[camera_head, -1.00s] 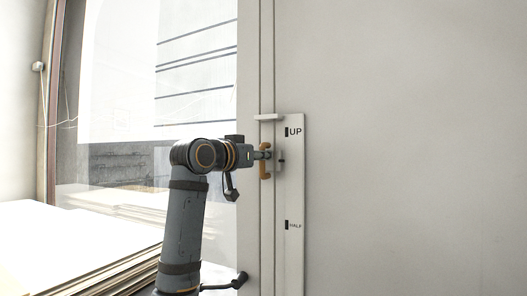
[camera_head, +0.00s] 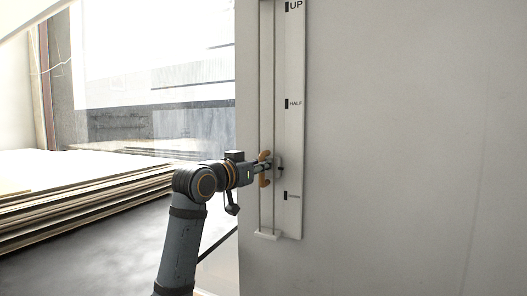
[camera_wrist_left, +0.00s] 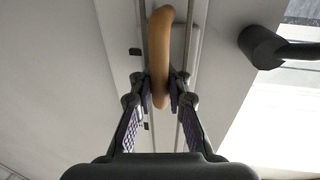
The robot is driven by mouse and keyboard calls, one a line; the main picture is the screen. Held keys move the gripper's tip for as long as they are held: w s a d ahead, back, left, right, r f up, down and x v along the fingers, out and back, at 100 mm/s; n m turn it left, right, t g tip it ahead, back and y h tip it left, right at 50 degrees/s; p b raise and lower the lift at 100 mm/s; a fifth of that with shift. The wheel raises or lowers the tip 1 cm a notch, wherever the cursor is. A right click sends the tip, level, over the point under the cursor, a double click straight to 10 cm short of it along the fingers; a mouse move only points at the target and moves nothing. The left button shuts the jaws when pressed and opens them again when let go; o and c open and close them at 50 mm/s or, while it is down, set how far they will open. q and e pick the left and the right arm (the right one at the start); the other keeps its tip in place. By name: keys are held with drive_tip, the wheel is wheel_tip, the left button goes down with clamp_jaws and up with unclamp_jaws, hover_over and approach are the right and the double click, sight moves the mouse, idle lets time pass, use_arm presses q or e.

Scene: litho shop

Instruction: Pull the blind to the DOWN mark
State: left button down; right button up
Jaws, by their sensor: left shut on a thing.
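A pale vertical scale plate (camera_head: 290,140) on the wall has a black UP mark (camera_head: 287,6), a HALF mark (camera_head: 286,104) and a lowest mark (camera_head: 286,196) with lettering too small to read clearly. A tan curved handle (camera_head: 264,180) sits on the track left of the plate, between HALF and the lowest mark, nearer the lowest. My left gripper (camera_head: 265,165) is shut on this handle. In the left wrist view the handle (camera_wrist_left: 160,45) stands between my two fingers. A small grey slider piece (camera_head: 279,167) is beside the handle. My right gripper is not in view.
The track ends at a small white bracket (camera_head: 267,235) below the lowest mark. A bright window (camera_head: 160,60) and a stack of boards (camera_head: 70,200) are at left. The wall (camera_head: 410,150) right of the plate is bare.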

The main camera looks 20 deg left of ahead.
use_arm(q)
wheel_tip(320, 180, down, 9)
drive_tip(key=b, duration=0.3)
drive_tip(key=shift+f, duration=0.1)
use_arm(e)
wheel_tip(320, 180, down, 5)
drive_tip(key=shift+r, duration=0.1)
use_arm(q)
drive_tip(key=shift+s+b, duration=0.1)
drive_tip(key=shift+b, duration=0.2)
drive_tip(key=c, duration=1.7)
unclamp_jaws()
drive_tip(key=o, duration=0.4)
drive_tip(key=shift+s+a, duration=0.1)
drive_tip(key=shift+s, duration=0.05)
drive_tip(key=shift+r, duration=0.2)
wheel_tip(320, 180, up, 10)
drive_tip(key=shift+f, duration=0.1)
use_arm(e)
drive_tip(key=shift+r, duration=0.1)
